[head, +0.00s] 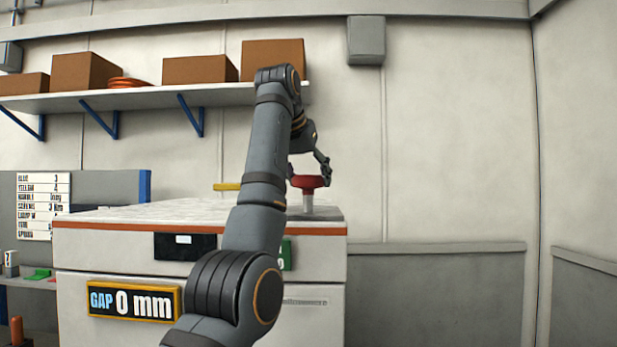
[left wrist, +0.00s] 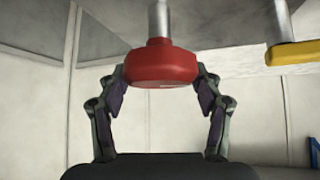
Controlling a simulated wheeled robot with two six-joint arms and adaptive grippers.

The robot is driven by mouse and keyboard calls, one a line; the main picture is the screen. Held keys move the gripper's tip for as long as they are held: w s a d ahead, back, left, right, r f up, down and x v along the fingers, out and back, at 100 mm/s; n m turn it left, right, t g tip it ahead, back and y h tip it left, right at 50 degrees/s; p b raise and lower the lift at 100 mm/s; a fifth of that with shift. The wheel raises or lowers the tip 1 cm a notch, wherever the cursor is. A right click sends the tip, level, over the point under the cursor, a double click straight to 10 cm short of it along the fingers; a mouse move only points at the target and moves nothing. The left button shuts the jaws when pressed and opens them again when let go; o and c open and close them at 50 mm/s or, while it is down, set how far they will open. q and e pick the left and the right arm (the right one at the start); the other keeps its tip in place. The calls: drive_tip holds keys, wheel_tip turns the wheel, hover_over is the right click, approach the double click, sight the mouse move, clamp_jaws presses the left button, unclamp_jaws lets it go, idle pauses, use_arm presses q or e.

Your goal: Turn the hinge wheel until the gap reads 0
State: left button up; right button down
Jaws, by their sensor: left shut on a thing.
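The red hinge wheel (head: 309,182) sits on a short metal post on top of the white cabinet (head: 100,243). My left gripper (head: 307,172) is shut on the wheel. In the left wrist view the red wheel (left wrist: 160,67) lies between the two fingers of my left gripper (left wrist: 160,88), with the metal post running up behind it. The gap display (head: 133,301) on the cabinet front reads "GAP 0 mm". My left arm hides part of the cabinet front and a green label (head: 286,255). My right gripper is not in view.
A shelf (head: 140,99) with several cardboard boxes (head: 86,72) hangs on the wall above. A side bench with small items stands at the left. The wall area right of the cabinet is clear.

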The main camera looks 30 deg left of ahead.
use_arm(q)
drive_tip(key=shift+c, duration=0.7)
drive_tip(key=shift+n+y, duration=0.6)
drive_tip(key=shift+n, duration=0.2)
drive_tip(key=o, duration=1.2)
drive_tip(key=shift+s+r, duration=0.1)
drive_tip(key=shift+s, duration=0.05)
drive_tip(key=shift+c, duration=0.2)
